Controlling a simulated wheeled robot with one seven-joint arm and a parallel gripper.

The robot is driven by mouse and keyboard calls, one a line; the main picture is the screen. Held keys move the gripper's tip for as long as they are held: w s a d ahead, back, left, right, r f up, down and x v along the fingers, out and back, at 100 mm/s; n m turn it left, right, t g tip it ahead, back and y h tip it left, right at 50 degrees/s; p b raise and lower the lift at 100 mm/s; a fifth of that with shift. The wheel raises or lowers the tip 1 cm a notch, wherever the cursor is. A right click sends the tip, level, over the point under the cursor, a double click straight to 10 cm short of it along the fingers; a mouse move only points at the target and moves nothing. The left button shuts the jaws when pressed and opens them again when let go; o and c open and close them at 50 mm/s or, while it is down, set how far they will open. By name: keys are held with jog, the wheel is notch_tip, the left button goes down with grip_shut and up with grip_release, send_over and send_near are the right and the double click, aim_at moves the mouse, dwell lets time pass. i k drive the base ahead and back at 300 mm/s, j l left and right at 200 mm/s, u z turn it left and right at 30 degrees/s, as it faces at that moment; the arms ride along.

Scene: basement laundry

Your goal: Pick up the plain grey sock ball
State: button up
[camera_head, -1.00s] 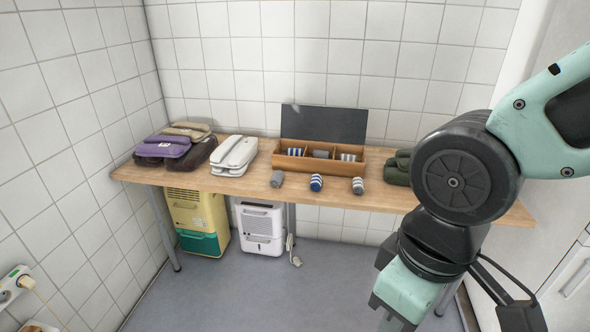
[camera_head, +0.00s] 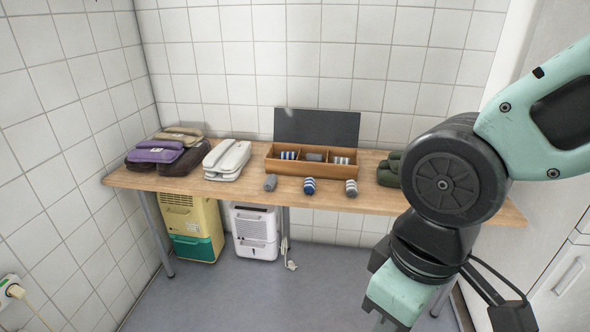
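The plain grey sock ball (camera_head: 270,183) lies on the front part of the wooden table, left of two striped sock balls. One of these is blue and white (camera_head: 309,186), the other grey and white (camera_head: 351,188). Behind them stands an open wooden box (camera_head: 290,168) with three compartments, each holding a sock ball; the middle one (camera_head: 314,156) looks plain grey, the outer ones striped. My gripper (camera_head: 385,318) hangs at the lower right, in front of and below the table, well apart from the socks. Its fingers are mostly out of sight, so its opening does not show.
Folded purple, dark and tan items (camera_head: 160,152) and folded white items (camera_head: 228,160) lie on the table's left. Dark green rolled items (camera_head: 389,170) lie right, partly behind my arm. A yellow-green unit (camera_head: 190,218) and a white unit (camera_head: 256,225) stand underneath.

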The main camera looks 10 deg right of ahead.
aim_at(269, 184)
jog(key=i+j, duration=0.2)
jog(key=i, duration=0.2)
jog(key=i+j, duration=0.2)
jog(key=i, duration=0.2)
jog(key=i+j+u, duration=0.1)
jog(key=i+j, duration=0.15)
jog(key=i, duration=0.15)
jog(key=i+j, duration=0.15)
jog(key=i, duration=0.25)
